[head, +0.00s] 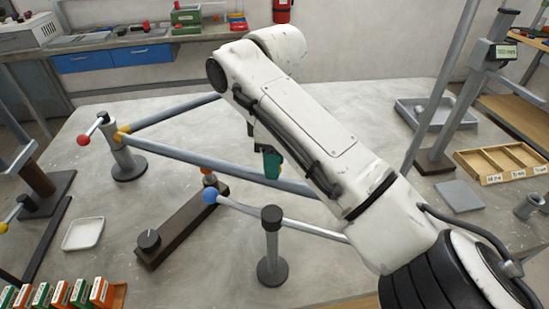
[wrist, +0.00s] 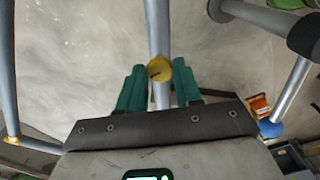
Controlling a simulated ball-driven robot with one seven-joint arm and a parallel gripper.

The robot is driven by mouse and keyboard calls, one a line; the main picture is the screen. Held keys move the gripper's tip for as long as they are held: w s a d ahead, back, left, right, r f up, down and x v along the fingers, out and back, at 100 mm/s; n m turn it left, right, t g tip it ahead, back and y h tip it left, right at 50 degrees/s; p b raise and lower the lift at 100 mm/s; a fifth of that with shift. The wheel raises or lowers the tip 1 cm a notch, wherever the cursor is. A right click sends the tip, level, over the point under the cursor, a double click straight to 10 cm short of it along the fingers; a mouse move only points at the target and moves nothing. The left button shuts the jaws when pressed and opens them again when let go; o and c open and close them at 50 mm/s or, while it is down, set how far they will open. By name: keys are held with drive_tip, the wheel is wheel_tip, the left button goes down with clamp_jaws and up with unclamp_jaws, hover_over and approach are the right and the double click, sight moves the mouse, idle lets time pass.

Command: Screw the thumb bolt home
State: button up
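In the head view, my gripper (head: 271,165) points down at the long grey tube (head: 225,171) of the frame, and my arm hides the bolt there.
A dark bar (head: 185,222) lies on the table. A white tray (head: 83,234) sits left, a wooden divided tray (head: 500,160) right. A tall stand (head: 470,95) rises at right.

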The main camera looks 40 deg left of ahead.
clamp_jaws()
drive_tip(key=shift+r+m+p, duration=0.15)
drive_tip(key=shift+m+p, duration=0.15)
drive_tip(key=shift+p, duration=0.3)
